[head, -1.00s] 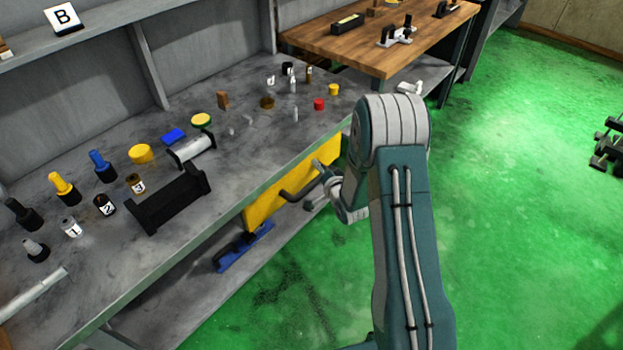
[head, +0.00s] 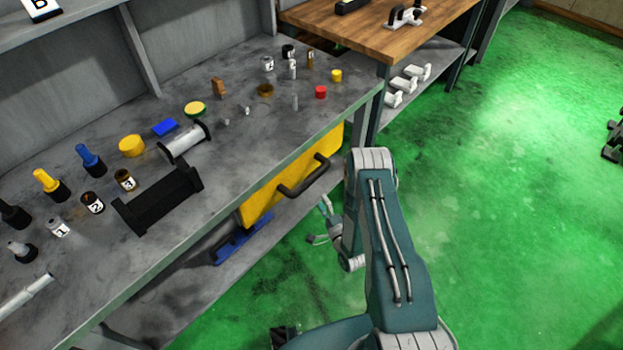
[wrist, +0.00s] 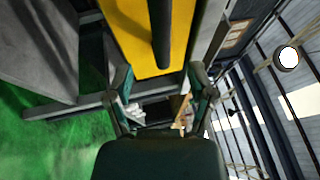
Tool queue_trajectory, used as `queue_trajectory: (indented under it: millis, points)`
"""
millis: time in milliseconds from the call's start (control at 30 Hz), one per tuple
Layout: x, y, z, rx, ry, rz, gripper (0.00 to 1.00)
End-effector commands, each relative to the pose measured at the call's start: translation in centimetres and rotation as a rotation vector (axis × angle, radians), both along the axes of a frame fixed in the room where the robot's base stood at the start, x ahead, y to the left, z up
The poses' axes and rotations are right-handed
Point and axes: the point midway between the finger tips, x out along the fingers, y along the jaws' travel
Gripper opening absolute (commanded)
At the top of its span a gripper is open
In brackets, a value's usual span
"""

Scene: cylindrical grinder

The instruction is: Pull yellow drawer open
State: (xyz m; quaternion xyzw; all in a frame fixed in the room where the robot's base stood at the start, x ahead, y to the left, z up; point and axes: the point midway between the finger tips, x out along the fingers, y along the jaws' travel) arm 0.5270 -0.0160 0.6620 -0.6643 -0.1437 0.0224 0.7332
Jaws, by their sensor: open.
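The yellow drawer (head: 262,205) hangs under the grey workbench, its front close below the bench edge. Its dark bar handle (head: 305,178) runs along the front and is in full view. My gripper (head: 321,221) is open and empty, below and to the right of the handle, apart from it. In the wrist view the yellow drawer front (wrist: 128,35) and the dark handle (wrist: 162,38) lie ahead of my open gripper (wrist: 160,78). The handle's near end is roughly in line with the space between the fingers, without visible contact.
The grey workbench (head: 245,150) carries several bottles, caps and a black holder (head: 158,202). A blue item (head: 240,240) lies on the shelf below. A wooden-topped table (head: 375,30) stands beyond.

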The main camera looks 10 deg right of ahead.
Motion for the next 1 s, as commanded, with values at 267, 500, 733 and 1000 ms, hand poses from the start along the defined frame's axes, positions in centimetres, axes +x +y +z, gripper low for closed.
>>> queue_trajectory:
  millis: [267,500,733,1000]
  points:
    - [5.1,1.2,1.1,-0.001,-0.003,0.0,0.71]
    - [8.0,1.9,1.6,-0.002,0.0,-0.001,0.71]
    - [8.6,2.0,1.6,-0.001,0.001,-0.001,0.71]
    - [8.5,2.0,1.6,-0.001,0.001,-0.001,0.04]
